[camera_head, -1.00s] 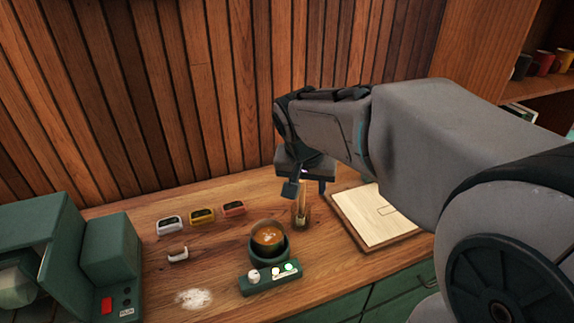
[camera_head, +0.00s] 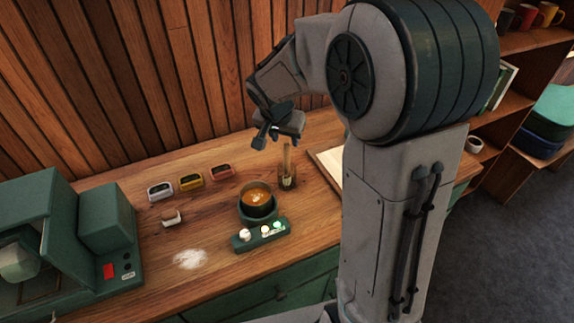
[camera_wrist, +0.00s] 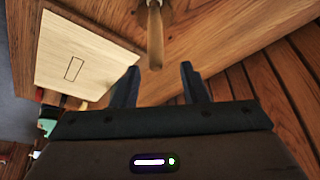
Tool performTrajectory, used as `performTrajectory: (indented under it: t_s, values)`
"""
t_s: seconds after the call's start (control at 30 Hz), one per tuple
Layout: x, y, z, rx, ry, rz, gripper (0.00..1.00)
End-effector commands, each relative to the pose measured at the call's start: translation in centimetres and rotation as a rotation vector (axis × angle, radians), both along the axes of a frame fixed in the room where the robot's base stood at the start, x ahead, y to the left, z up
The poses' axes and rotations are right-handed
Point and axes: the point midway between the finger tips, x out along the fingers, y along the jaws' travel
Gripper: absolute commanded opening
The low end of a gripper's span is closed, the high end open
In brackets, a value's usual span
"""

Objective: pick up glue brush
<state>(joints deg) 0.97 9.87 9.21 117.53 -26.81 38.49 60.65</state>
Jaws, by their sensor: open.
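The glue brush (camera_head: 287,158) stands nearly upright, with a pale wooden handle, in a small clear jar (camera_head: 287,183) on the wooden counter. Its bristle end is hard to make out inside the jar. My gripper (camera_head: 272,138) is open and empty, up and to the left of the handle in the head view. In the wrist view the handle (camera_wrist: 155,38) shows at the top centre, beyond the gap between my open fingertips (camera_wrist: 160,70). The handle is not between the fingers.
A cup (camera_head: 257,196) of brown liquid sits left of the jar, behind a green knob block (camera_head: 262,235). A pale wooden board (camera_wrist: 80,55) lies right of the jar. A green machine (camera_head: 60,235) stands at left.

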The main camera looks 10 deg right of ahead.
Motion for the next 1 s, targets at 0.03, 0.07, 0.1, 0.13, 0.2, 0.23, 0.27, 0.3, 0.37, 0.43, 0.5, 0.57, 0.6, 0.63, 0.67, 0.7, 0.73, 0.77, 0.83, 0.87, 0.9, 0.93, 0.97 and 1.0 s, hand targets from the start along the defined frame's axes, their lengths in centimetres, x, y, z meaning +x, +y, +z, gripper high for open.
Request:
performTrajectory:
  t_s: [0.03,0.07,0.1,0.13,0.2,0.23,0.27,0.3,0.37,0.43,0.5,0.57,0.6,0.63,0.67,0.7,0.73,0.77,0.83,0.87,0.9,0.93,0.97,1.0]
  values:
    - [0.0,-0.1,-0.4,-0.001,0.004,0.000,0.40]
    - [0.0,-0.2,-0.7,0.000,0.005,-0.001,0.40]
    - [0.0,-0.3,-1.2,0.000,0.007,-0.001,0.40]
    - [0.0,-0.4,-1.7,0.000,0.006,0.000,0.40]
    - [0.0,-0.6,-2.7,0.000,0.007,0.000,0.40]
    - [0.1,-0.7,-3.2,0.001,0.007,0.000,0.40]
    - [0.3,-0.7,-3.6,-0.001,0.005,0.001,0.40]
    - [0.5,-0.8,-4.0,0.000,0.005,-0.001,0.40]
    - [0.7,-0.9,-4.5,0.000,0.004,0.000,0.40]
    - [0.8,-1.0,-4.8,0.001,0.003,0.000,0.40]
    - [0.8,-1.0,-4.9,0.001,0.001,-0.001,0.40]
    - [0.8,-1.0,-5.0,0.001,0.001,-0.001,0.40]
    - [0.9,-1.0,-5.0,0.001,0.001,-0.001,0.40]
    - [0.9,-1.0,-5.0,0.001,0.001,-0.001,0.40]
    - [0.8,-1.0,-4.9,0.001,0.001,-0.001,0.40]
    - [0.8,-1.0,-4.9,0.001,0.001,-0.001,0.38]
    - [0.8,-1.0,-4.9,0.001,0.001,-0.001,0.29]
    - [0.8,-1.0,-4.9,0.001,0.001,-0.001,0.21]
    - [0.9,-1.0,-4.9,0.001,0.001,-0.001,0.01]
    - [0.9,-1.0,-4.9,0.001,0.001,-0.001,0.00]
    - [0.8,-1.0,-4.9,0.001,0.001,-0.001,0.00]
    - [0.8,-1.0,-4.9,0.001,0.001,-0.001,0.00]
    - [0.8,-1.0,-4.9,0.001,0.001,-0.001,0.00]
    - [0.9,-1.0,-4.9,0.001,0.001,-0.001,0.00]
